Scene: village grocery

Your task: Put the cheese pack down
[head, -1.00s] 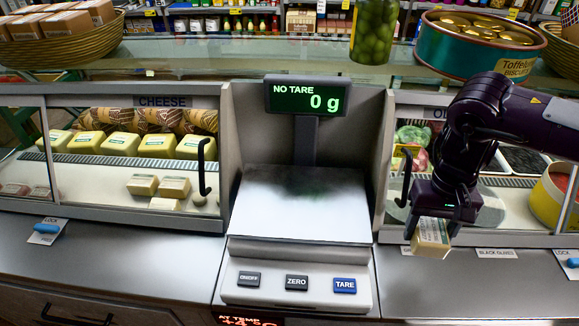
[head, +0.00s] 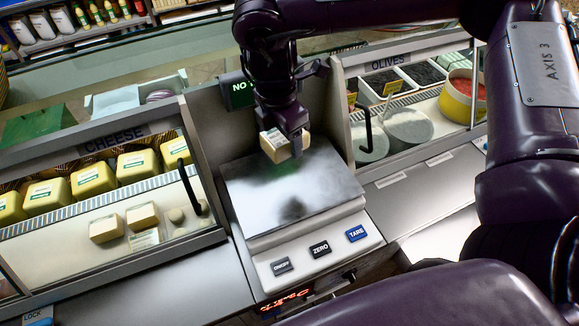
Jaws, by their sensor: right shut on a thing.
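The cheese pack (head: 273,147), a small pale yellow block with a printed label, is in the jaws of my right gripper (head: 290,148). The gripper points down and is shut on the pack. The pack is over the back part of the scale's metal plate (head: 335,185). A dark patch shows on the plate in front of it, apart from the pack, and the pack looks raised above the plate. The scale display (head: 238,92) is mostly hidden behind my right arm. My left gripper is not in view.
The cheese case (head: 110,255) with several packs and a black handle stands left of the scale. The olives case (head: 400,120) stands right, with its own handle. Scale buttons (head: 320,248) are at the front. The plate is otherwise bare.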

